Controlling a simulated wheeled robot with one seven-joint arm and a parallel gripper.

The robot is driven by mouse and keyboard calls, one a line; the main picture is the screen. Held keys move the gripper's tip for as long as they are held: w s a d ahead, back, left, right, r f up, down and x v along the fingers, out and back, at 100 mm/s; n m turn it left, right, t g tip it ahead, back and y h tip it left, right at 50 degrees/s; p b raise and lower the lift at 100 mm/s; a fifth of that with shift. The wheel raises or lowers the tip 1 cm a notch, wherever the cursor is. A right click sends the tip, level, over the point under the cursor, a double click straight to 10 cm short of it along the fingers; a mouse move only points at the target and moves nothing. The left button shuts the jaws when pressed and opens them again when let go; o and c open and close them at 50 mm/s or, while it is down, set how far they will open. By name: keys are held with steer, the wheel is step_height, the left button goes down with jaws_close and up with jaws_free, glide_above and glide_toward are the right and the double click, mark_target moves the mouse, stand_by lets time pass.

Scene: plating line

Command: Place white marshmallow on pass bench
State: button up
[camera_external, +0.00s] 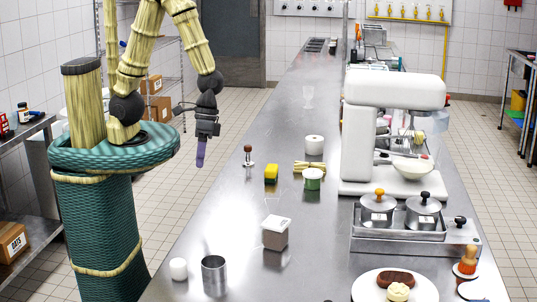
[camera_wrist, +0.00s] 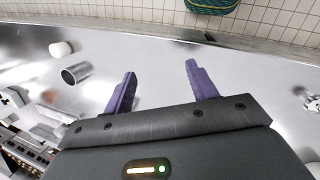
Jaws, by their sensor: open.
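The white marshmallow (camera_external: 178,269) appears to be the small white rounded block on the near left of the long steel bench (camera_external: 235,222). It stands left of a steel cup (camera_external: 214,275), apart from it. In the wrist view a white marshmallow (camera_wrist: 61,48) lies at the upper left on the bench (camera_wrist: 155,50), near the cup (camera_wrist: 77,73). My gripper (camera_external: 201,155) hangs above the bench's left side, well behind and above the marshmallow. In the wrist view my gripper (camera_wrist: 160,72) has its purple fingers apart, with nothing between them.
A white-lidded tub (camera_external: 275,233), yellow sponge (camera_external: 271,174), green-and-white tin (camera_external: 312,180) and white roll (camera_external: 314,145) stand mid-bench. The bench's left strip is mostly clear.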

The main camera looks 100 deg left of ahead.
steer(key=w+a+r+m+t+y, duration=0.2)
steer(key=a+r, duration=0.3)
steer(key=a, duration=0.3)
steer(key=shift+w+a+r+m+t+y, duration=0.25)
steer(key=shift+m+t+y, duration=0.35)
steer(key=shift+m+t, duration=0.25)
steer(key=shift+o, duration=0.3)
